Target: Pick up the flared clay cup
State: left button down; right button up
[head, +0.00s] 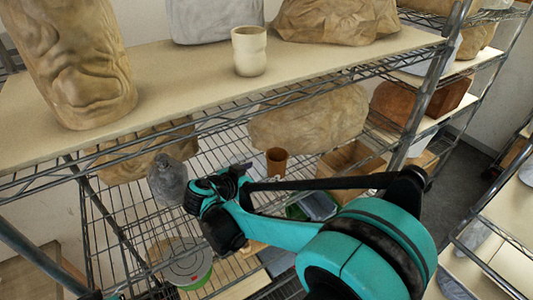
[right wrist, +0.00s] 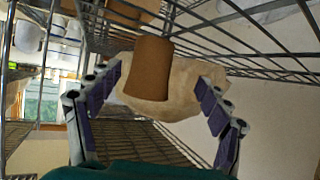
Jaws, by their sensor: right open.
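The flared clay cup (head: 276,160) is small and brown, and stands on the lower wire shelf in the head view. In the right wrist view the cup (right wrist: 150,68) appears ahead of the open fingers, roughly between their tips. My right gripper (head: 243,172) is just left of the cup in the head view, partly hidden by its own wrist. In the right wrist view the right gripper (right wrist: 160,80) is open and empty, its two fingers spread on either side of the cup.
A cream cup (head: 249,50) stands on the upper board (head: 180,75). A large tan rock (head: 308,118) lies behind the clay cup, and a grey bottle-like object (head: 167,180) stands to its left. An open cardboard box (head: 348,162) is to its right. The upper shelf edge overhangs this space.

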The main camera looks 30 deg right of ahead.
aim_at(272, 169)
jog(key=shift+w+r, duration=0.1)
jog(key=shift+d, duration=0.4)
jog(key=x, duration=0.7)
jog(key=shift+s+d+r, duration=0.1)
jog(key=shift+s+d, duration=0.2)
jog(key=shift+s, duration=0.1)
jog(key=shift+a, duration=0.1)
jog(key=c, duration=1.5)
